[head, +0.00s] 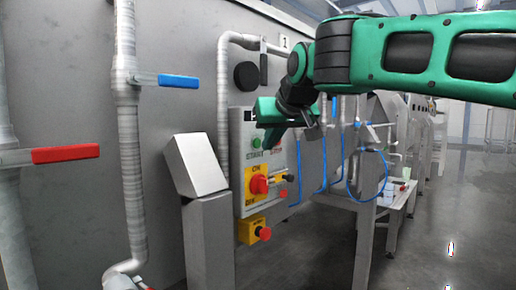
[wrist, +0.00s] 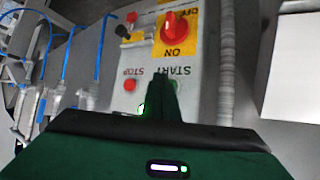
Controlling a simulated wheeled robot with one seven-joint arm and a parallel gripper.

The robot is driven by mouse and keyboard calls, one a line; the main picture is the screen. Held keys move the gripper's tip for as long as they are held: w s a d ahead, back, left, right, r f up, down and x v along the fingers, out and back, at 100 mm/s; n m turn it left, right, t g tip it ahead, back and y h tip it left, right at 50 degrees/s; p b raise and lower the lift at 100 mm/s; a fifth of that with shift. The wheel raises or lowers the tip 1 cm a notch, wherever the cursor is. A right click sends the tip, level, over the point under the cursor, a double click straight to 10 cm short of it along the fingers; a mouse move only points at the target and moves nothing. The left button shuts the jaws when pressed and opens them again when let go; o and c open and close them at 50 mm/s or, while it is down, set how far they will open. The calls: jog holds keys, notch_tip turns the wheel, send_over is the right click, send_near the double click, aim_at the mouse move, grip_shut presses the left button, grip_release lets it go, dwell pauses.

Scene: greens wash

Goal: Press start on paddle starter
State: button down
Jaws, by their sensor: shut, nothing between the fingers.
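The paddle starter's grey control panel (head: 240,150) is on the wall in the middle of the head view. Its green START button (head: 256,143) is on the upper part, with the red STOP to its right. In the wrist view the panel appears upside down, and the START label (wrist: 180,71) shows beside my finger. The red STOP button (wrist: 129,85) is clear to the left. My gripper (head: 269,139) is shut and empty in front of the panel's upper part. In the wrist view its fingers partly cover the START button. I cannot tell whether they touch it.
A red rotary switch (head: 259,185) on a yellow plate sits below the buttons, turned toward ON. An emergency stop (head: 264,234) hangs under the panel. A steel post with a slanted box (head: 196,163) stands left of it. Blue (head: 178,81) and red (head: 66,154) valve handles stick out further left.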

jog(key=shift+d, duration=0.1)
jog(key=s+d, duration=0.1)
jog(key=d, duration=0.1)
jog(key=s+d, duration=0.2)
dwell(0.7)
dwell(0.4)
jog(key=s+d+f+m+g+h, duration=0.1)
jog(key=s+d+f+m+h, duration=0.15)
jog(key=d+f, duration=0.55)
jog(key=s+d+f+m+g+h, duration=0.1)
jog(key=s+d+f+g, duration=0.3)
jog(key=d, duration=0.7)
jog(key=s+d+f+m+t+h, duration=0.1)
jog(key=s+d+f+m, duration=0.1)
jog(key=d+f, duration=0.65)
jog(key=s+d+f+m+g, duration=0.1)
jog(key=s+d+f+g, duration=0.1)
jog(key=s+f, duration=0.3)
jog(key=s+d+f+m+g, duration=0.2)
jog(key=s+d+f, duration=0.3)
jog(key=s, duration=0.7)
jog(key=s+d+f+m+g, duration=0.2)
jog(key=s+f, duration=0.4)
jog(key=s, duration=0.3)
jog(key=shift+d+f+y, duration=0.25)
jog(key=shift+d+y, duration=0.2)
jog(key=shift+d, duration=0.4)
